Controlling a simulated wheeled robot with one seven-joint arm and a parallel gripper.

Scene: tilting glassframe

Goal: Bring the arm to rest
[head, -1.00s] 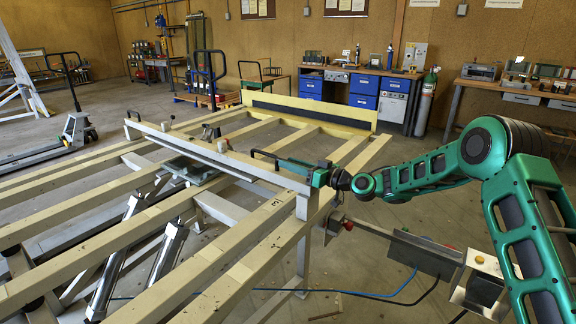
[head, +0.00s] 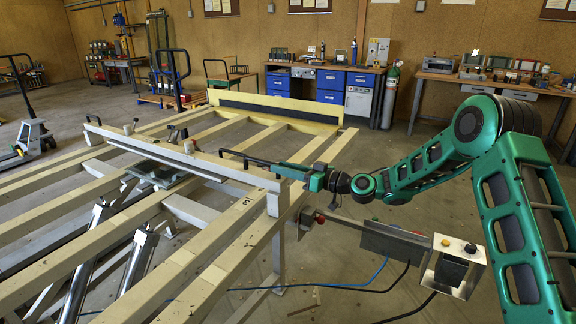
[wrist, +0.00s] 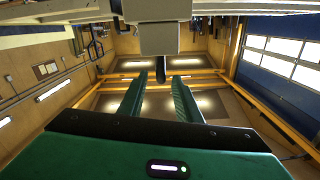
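My arm (head: 430,160) reaches in from the right, its green links bent at the elbow. My gripper (head: 280,168) is at the right end of the glass frame's upper beam (head: 190,157), pointing left. In the wrist view my two green fingers (wrist: 158,95) are apart. A dark upright piece (wrist: 160,70) shows between them, under a grey block (wrist: 160,38); I see no finger pressing on it. A black handle (head: 243,157) stands along the beam just left of my gripper. Whether the fingertips touch the handle or beam cannot be told.
The slatted tilting table (head: 100,215) fills the left and front. A control box with buttons (head: 457,262) and a grey metal box (head: 395,242) stand below my arm, with cables on the floor. Blue cabinets (head: 331,87) and a workbench (head: 490,82) line the back wall.

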